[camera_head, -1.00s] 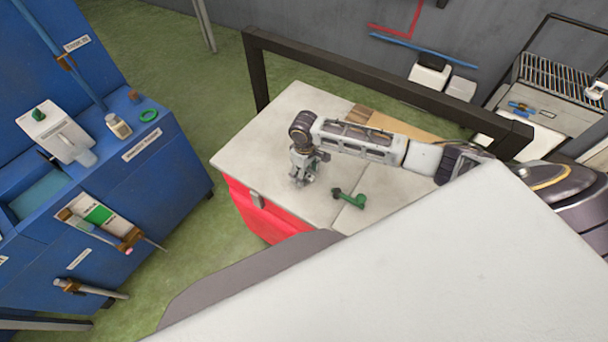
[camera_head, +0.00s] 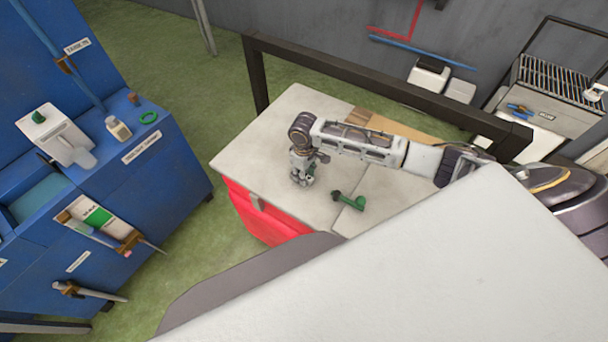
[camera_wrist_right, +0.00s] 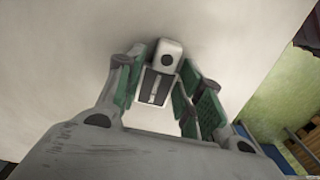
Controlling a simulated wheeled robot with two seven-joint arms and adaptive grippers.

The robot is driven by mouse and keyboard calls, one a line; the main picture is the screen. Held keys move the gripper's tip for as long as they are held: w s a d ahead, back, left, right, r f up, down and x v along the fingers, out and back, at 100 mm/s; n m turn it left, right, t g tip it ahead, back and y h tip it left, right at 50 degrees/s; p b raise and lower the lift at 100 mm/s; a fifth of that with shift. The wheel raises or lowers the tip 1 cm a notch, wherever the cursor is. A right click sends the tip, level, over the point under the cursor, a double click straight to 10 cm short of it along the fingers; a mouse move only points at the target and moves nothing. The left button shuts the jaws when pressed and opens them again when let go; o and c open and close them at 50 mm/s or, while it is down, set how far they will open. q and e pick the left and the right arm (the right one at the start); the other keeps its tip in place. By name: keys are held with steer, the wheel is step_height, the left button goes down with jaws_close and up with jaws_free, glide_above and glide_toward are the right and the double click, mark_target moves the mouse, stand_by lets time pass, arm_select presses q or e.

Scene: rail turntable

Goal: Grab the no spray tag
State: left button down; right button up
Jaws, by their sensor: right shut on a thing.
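The no spray tag (camera_wrist_right: 161,72) is a small white plate with a round dark hole at its top and a dark panel below. It shows between my right gripper's green-padded fingers in the right wrist view. My right gripper (camera_wrist_right: 160,90) is shut on it, low over the white top. In the head view my right gripper (camera_head: 302,174) is over the left part of the white-topped red cabinet (camera_head: 270,130); the tag is too small to make out there. My left gripper is not in view.
A green and dark handled tool (camera_head: 350,201) lies on the white top, right of my right gripper. A dark frame rail (camera_head: 380,90) runs behind the cabinet. A blue machine (camera_head: 150,175) with a white bottle (camera_head: 118,128) stands at left, across the green floor.

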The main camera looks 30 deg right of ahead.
step_height(320, 180, up, 10)
stand_by(0.6)
steer(key=shift+s+f, duration=0.1)
steer(key=shift+f, duration=0.1)
stand_by(0.3)
